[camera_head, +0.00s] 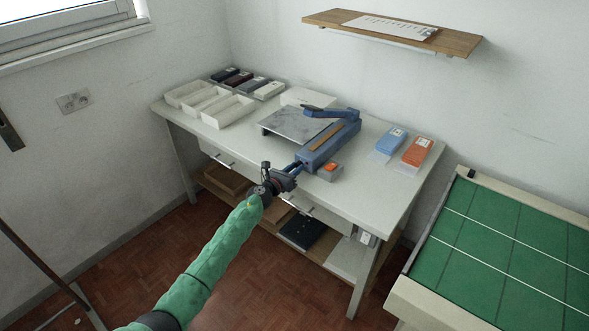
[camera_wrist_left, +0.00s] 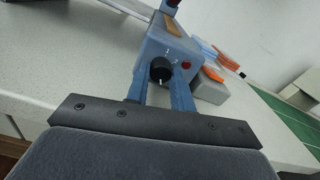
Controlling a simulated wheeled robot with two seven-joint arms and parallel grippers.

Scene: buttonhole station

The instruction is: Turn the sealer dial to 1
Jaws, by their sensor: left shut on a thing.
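The blue sealer (camera_head: 328,148) stands on the white table, its front end towards my left arm. In the left wrist view the sealer's front face (camera_wrist_left: 172,48) carries a black round dial (camera_wrist_left: 160,69) with a pale pointer mark at its lower edge. Small pale marks sit above the dial; I cannot read them. A red button (camera_wrist_left: 186,65) is to its right. My left gripper (camera_head: 298,165) is at the sealer's front end, its two blue fingers (camera_wrist_left: 162,84) shut on the dial from both sides. My right gripper is not in view.
Blue packs (camera_head: 391,141) and orange packs (camera_head: 416,152) lie to the right. White trays (camera_head: 211,105) stand at the left. The table's front strip (camera_head: 365,205) is clear.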

